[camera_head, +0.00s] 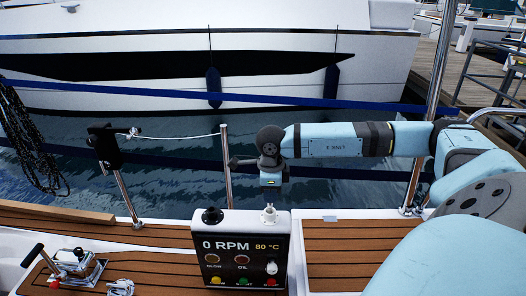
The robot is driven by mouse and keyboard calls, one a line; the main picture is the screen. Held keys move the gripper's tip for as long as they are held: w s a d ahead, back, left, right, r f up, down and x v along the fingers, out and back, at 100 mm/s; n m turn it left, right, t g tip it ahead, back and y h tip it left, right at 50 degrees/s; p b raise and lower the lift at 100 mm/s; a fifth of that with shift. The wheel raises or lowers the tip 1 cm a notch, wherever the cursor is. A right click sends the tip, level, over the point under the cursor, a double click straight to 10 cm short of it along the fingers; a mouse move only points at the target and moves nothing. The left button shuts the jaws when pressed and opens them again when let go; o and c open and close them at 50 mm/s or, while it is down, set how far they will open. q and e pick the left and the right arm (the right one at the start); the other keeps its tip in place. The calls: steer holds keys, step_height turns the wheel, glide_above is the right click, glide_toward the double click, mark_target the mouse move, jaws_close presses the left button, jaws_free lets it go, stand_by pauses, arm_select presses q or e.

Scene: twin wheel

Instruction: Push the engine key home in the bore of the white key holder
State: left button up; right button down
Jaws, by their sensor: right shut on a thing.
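The white key holder (269,215) stands upright on the top edge of the black engine panel, right of its middle. My right gripper (270,186) points down just above the holder. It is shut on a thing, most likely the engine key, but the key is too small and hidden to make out. I cannot tell whether the key's tip is in the bore. My left gripper is not in view.
The panel (240,257) reads 0 RPM and 80 °C, with a black socket (212,216) at its top left. A lever unit (73,267) stands on the teak deck at left. Rail posts (226,165) rise behind, with water and a white boat (120,55) beyond.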

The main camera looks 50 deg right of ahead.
mark_target(270, 207)
stand_by(0.4)
steer(key=shift+b, duration=0.35)
stand_by(0.3)
stand_by(0.7)
steer(key=shift+f+b, duration=0.2)
steer(key=shift+b, duration=0.15)
steer(key=shift+f, duration=0.35)
steer(key=shift+f+b, duration=0.1)
steer(key=shift+b, duration=0.25)
steer(key=shift+f+b, duration=1)
steer(key=shift+f, duration=0.25)
steer(key=c, duration=1)
jaws_free()
